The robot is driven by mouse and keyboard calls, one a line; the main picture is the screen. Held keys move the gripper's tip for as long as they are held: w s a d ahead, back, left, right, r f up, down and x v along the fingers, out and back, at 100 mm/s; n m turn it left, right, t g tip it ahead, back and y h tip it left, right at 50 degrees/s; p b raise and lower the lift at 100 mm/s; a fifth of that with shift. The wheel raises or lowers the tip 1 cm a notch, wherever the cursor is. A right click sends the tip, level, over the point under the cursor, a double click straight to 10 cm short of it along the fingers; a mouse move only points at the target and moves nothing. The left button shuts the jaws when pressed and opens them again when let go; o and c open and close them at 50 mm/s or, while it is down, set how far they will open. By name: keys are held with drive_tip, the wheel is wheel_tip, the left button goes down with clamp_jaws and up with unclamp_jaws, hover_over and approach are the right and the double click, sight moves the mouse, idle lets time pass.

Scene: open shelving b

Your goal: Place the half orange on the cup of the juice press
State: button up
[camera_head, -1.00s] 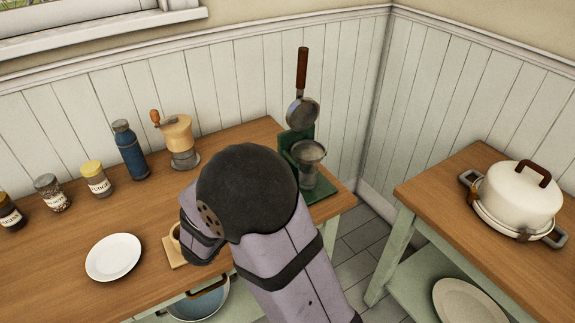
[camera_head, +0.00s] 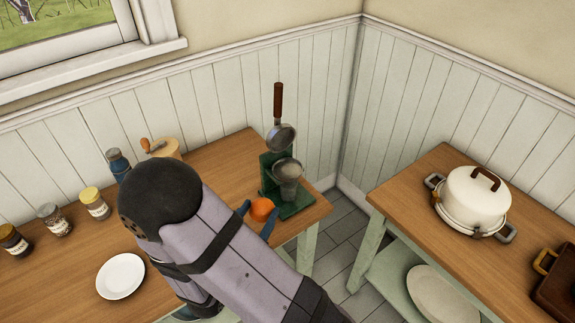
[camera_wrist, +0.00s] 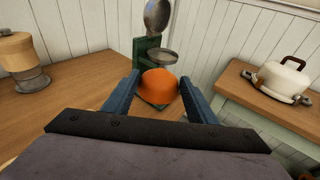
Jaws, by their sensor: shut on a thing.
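The half orange (camera_head: 262,209) is held between the blue fingers of my gripper (camera_head: 257,219), rounded peel side up. In the wrist view the orange (camera_wrist: 159,84) sits between the two fingertips, and its cut face is hidden. The green juice press (camera_head: 296,207) stands at the table's right end with its lever and upper press head raised. Its grey metal cup (camera_head: 287,169) is just beyond and to the right of the orange in the head view. In the wrist view the cup (camera_wrist: 160,58) shows behind the orange, partly hidden by it. I cannot tell the gap between them.
A wooden grinder (camera_wrist: 18,62) stands left on the table, with a blue bottle (camera_head: 118,164) and several jars (camera_head: 94,203) beside it. A white plate (camera_head: 120,276) lies near the front. A white pot (camera_head: 473,200) stands on the separate right table.

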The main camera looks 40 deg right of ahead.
drive_tip(key=shift+r, duration=0.25)
drive_tip(key=shift+w+d+m+g, duration=0.3)
drive_tip(key=shift+d, duration=0.25)
drive_tip(key=p, duration=0.4)
approach(284, 176)
drive_tip(key=w+d+r, duration=0.1)
drive_tip(key=d, duration=0.2)
drive_tip(key=w+d+r, duration=0.1)
drive_tip(key=shift+w+d+r, duration=0.15)
drive_tip(key=shift+w+r, duration=0.15)
drive_tip(key=shift+r, duration=0.05)
drive_tip(key=x, duration=0.1)
drive_tip(key=p+x, duration=0.1)
drive_tip(key=x, duration=0.1)
drive_tip(key=p+x, duration=0.1)
drive_tip(key=x, duration=0.1)
drive_tip(key=shift+r, duration=0.4)
drive_tip(key=shift+f, duration=0.7)
drive_tip(key=shift+f, duration=0.2)
